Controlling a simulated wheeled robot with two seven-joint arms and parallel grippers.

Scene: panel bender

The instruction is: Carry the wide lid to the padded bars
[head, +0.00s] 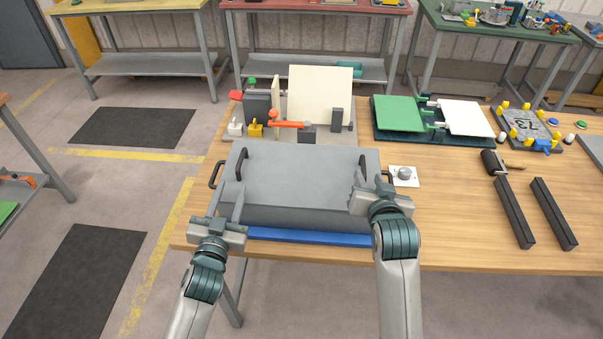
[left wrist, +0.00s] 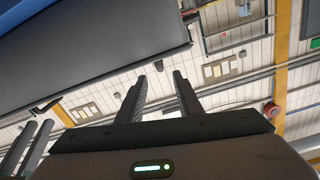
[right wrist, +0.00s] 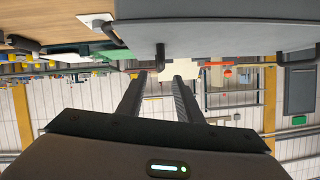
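The wide lid (head: 300,186) is a grey box-like cover near the table's front-left edge, with a dark handle at its left (head: 239,164) and one at its right (head: 362,168). Its grey side shows in the left wrist view (left wrist: 90,50) and the right wrist view (right wrist: 220,25). My left gripper (head: 228,203) is open and empty at the lid's front-left corner. My right gripper (head: 374,184) is open by the lid's right end; a dark handle (right wrist: 160,57) appears beyond its fingertips. The padded bars are two black bars (head: 514,212) (head: 554,213) lying on the right.
A blue strip (head: 310,237) runs along the lid's front. A white plate with a knob (head: 404,175) sits right of it. Behind stand a fixture with upright cream panels (head: 321,95) and a green-and-white hinged fixture (head: 400,113). A black roller (head: 494,162) lies near the bars.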

